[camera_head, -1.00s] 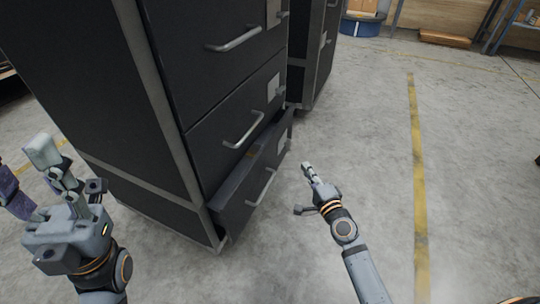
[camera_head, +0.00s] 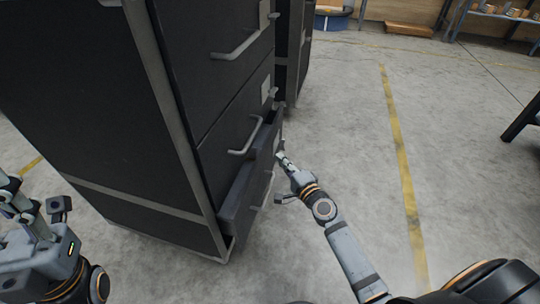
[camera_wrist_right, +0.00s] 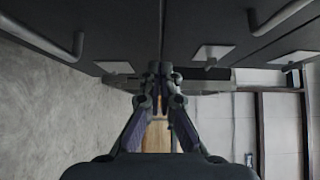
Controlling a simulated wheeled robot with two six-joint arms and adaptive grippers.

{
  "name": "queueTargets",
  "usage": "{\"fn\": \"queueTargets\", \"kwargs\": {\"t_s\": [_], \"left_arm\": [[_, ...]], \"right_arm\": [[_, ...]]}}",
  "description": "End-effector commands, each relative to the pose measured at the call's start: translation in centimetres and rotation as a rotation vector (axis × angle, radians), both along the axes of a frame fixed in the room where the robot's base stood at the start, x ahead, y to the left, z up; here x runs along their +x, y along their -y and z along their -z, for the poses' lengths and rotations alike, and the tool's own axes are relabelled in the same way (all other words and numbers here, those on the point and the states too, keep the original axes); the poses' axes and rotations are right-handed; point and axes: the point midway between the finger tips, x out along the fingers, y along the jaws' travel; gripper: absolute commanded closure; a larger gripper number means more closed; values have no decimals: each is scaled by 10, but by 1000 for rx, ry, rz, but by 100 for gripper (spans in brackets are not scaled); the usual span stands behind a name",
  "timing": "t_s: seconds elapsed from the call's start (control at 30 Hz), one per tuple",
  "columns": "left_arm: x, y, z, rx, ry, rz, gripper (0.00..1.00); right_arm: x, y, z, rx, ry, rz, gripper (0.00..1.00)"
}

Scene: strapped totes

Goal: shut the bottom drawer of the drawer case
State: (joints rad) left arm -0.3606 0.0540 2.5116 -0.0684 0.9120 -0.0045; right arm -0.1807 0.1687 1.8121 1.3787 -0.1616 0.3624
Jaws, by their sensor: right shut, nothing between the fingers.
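The dark drawer case (camera_head: 110,110) stands at the left and centre of the head view. Its bottom drawer (camera_head: 237,205) sticks out a little from the front, with a grey bar handle (camera_head: 266,192). My right gripper (camera_head: 281,157) is shut and empty. It is close to the far end of the bottom drawer's front; I cannot tell whether it touches. In the right wrist view its fingers (camera_wrist_right: 160,70) are together, near the drawer front and a pale label plate. My left gripper (camera_head: 22,205) is at the left edge, partly cut off, beside the case; its fingertips are hidden.
Another dark cabinet (camera_head: 294,45) stands behind the case. Open concrete floor with a yellow line (camera_head: 397,150) lies to the right. A blue round container (camera_head: 330,20) and a shelf (camera_head: 500,14) are at the back. A dark table leg (camera_head: 522,118) shows at the right edge.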

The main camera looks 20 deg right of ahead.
Motion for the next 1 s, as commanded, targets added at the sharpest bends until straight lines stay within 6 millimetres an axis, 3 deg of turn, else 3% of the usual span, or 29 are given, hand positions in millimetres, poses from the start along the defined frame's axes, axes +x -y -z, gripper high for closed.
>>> {"fn": "queueTargets", "kwargs": {"t_s": [0.23,0.73,1.0], "left_arm": [[0,0,-3,2,1,2,60],[0,2,-2,10,-1,6,60],[0,1,-1,5,-1,3,60]], "right_arm": [[21,-28,0,3,0,0,100],[26,-35,0,1,0,0,100],[39,-55,0,1,1,0,100]]}}
